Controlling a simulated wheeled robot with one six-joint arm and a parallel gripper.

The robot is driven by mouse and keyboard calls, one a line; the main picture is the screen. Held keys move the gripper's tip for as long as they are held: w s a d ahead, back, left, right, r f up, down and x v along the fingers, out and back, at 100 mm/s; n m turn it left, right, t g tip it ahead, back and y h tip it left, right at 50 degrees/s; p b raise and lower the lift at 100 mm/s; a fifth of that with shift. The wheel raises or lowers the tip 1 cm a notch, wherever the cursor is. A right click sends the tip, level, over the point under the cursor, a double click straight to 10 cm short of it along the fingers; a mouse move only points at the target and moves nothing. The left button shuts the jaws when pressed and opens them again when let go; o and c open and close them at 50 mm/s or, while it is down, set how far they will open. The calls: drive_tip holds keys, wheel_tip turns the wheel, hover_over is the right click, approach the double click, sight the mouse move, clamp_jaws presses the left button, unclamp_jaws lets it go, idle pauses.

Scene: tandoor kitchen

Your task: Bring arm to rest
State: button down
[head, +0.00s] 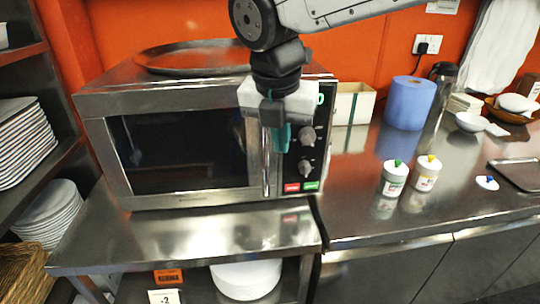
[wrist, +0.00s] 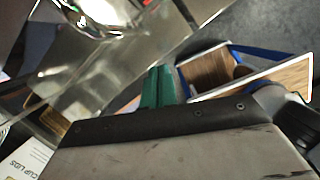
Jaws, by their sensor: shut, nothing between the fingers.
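My gripper (head: 280,138) hangs fingers-down in front of the control panel of the steel microwave oven (head: 185,150) in the head view. Its teal fingers are together with nothing between them. In the wrist view my gripper (wrist: 158,88) also shows its teal fingers closed, with the white-grey gripper body filling the bottom of the picture. My arm reaches in from the top right of the head view. Whether the gripper touches the oven front cannot be told.
A round tray (head: 195,68) lies on the oven. Right on the steel counter (head: 345,205) stand two lidded jars (head: 395,178), (head: 427,173), a blue paper roll (head: 408,103) and a white lid (head: 487,182). Plate stacks (head: 14,145) fill the left shelves. A cup-lids box (wrist: 25,160) shows in the wrist view.

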drive_tip(key=s+d+f+m, duration=0.2)
drive_tip(key=s+d+m, duration=0.3)
drive_tip(key=d+m, duration=0.4)
drive_tip(key=s+d+f+m+g, duration=0.1)
drive_tip(key=s+d+f+m, duration=0.1)
drive_tip(key=s+d+m, duration=0.4)
drive_tip(key=s+d+f+m, duration=0.2)
drive_tip(key=s+d+m, duration=0.4)
drive_tip(key=d+m, duration=0.7)
drive_tip(key=m, duration=0.5)
drive_tip(key=shift+y, duration=0.4)
